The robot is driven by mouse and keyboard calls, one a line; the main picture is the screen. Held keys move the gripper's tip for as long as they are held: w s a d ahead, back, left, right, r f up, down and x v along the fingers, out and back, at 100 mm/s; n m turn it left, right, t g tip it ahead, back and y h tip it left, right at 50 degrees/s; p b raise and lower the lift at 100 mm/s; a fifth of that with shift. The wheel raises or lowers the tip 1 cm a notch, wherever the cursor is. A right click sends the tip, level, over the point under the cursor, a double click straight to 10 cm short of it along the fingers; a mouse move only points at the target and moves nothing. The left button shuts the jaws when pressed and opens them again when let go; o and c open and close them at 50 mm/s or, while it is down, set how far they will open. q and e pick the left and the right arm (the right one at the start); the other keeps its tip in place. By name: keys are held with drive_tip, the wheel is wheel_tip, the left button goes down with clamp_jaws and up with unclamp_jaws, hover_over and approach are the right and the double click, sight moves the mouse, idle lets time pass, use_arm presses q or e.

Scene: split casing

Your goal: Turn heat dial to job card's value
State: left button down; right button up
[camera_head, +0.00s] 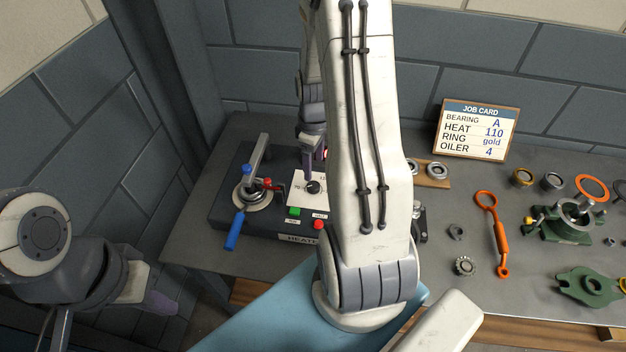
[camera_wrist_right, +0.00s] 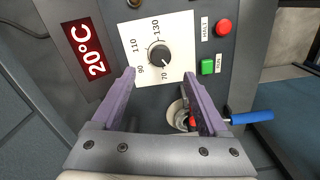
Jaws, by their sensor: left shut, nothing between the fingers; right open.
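The job card (camera_head: 478,130) stands at the back and reads HEAT 110. The heat dial (camera_wrist_right: 159,54) is a black knob on a white plate (camera_wrist_right: 180,78) marked 70, 90, 110 and 130. Its pale mark appears to face the 70 side. The dial (camera_head: 314,187) also shows in the head view, partly hidden by my right arm. My right gripper (camera_wrist_right: 158,75) is open, its purple fingers either side of the plate's lower part, apart from the knob. My left gripper (camera_head: 158,302) is shut and empty, low at the left, away from the heater.
The heater's display (camera_wrist_right: 88,48) reads 20°C. A green RUN button (camera_wrist_right: 208,67) and a red HALT button (camera_wrist_right: 223,27) sit beside the dial. A blue-handled lever (camera_head: 235,230) is left of the dial. Tools and rings, including an orange wrench (camera_head: 498,235), lie to the right.

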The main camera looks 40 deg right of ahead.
sight(314, 185)
wheel_tip(314, 185, down, 8)
drive_tip(key=shift+f+p, duration=0.15)
drive_tip(key=shift+p, duration=0.6)
drive_tip(key=shift+c, duration=0.4)
clamp_jaws()
